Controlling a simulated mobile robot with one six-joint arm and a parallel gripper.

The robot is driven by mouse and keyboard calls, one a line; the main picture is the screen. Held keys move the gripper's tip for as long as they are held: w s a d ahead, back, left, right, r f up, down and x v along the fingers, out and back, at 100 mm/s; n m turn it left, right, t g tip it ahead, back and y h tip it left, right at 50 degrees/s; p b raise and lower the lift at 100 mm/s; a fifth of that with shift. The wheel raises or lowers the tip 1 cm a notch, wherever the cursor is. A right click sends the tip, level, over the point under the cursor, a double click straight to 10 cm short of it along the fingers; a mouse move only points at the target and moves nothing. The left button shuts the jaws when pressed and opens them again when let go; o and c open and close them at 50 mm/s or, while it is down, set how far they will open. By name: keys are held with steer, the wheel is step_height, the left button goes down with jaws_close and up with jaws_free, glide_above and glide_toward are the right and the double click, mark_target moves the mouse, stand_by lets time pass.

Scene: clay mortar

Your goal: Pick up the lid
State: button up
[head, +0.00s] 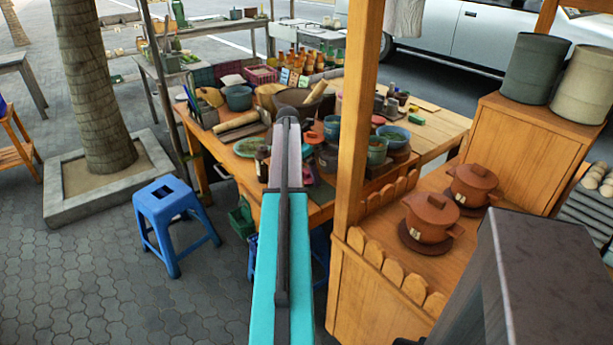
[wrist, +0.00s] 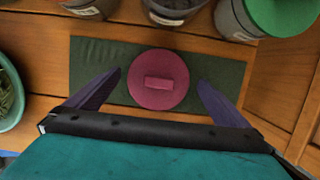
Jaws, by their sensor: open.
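The lid (wrist: 158,79) is round and maroon with a raised bar handle across its middle. In the wrist view it lies flat on a dark green mat (wrist: 95,60) on the wooden table. My gripper (wrist: 160,80) is open, with one purple finger on each side of the lid and gaps between fingers and lid. I cannot tell how high the fingers are above the mat. In the head view my arm covers part of the table, and I cannot make out the lid or the fingertips clearly.
In the wrist view, jars stand behind the mat, one with a green lid (wrist: 283,10) at the upper right. A teal bowl (wrist: 8,95) is at the left edge. In the head view, a wooden post (head: 358,110) rises right of my arm, near clay pots (head: 430,217).

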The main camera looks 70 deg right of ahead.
mark_target(304, 172)
stand_by(0.3)
steer(key=c, duration=1.1)
step_height(304, 172, up, 10)
steer(key=b, duration=0.1)
stand_by(0.5)
steer(key=shift+w, duration=0.1)
